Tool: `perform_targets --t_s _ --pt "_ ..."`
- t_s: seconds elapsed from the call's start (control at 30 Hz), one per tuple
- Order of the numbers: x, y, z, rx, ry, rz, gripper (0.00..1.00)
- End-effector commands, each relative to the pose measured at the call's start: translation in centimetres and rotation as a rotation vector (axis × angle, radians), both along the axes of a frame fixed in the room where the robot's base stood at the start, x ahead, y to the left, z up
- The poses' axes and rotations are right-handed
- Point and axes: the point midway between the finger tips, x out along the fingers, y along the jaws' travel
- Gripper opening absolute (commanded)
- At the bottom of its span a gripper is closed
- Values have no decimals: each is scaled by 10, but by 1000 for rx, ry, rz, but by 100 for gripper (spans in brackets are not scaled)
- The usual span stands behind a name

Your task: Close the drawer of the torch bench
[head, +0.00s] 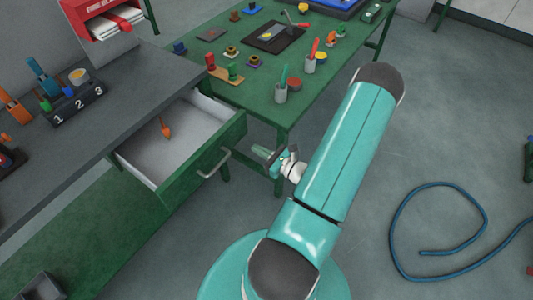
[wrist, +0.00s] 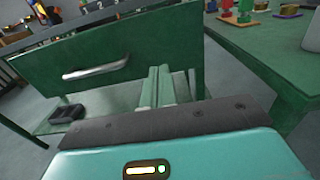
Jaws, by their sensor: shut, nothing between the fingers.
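My gripper (head: 262,151) is just in front of the drawer front, to the right of the handle. In the wrist view the drawer front (wrist: 150,60) faces me, with the handle (wrist: 96,68) left of my gripper (wrist: 160,72). The fingers are together and empty, pointing at the panel's right part. I cannot tell whether they touch it.
A second green table (head: 275,95) with small parts and cups stands behind and right of the drawer. A numbered black holder (head: 78,103) sits on the bench. A blue hose (head: 395,235) lies on the floor at right. A dark tray (wrist: 66,113) is on the lower shelf.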

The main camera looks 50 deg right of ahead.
Motion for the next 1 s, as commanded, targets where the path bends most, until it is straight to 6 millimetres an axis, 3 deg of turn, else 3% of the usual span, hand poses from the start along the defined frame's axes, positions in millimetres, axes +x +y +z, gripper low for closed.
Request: perform_targets --t_s 0.2,0.4,0.6,1.0 --pt "45 2 0 0 -2 4 0" --pt "74 3 0 -1 0 3 0" --pt "85 2 0 -1 -1 1 0" --pt "86 3 0 -1 0 2 0"
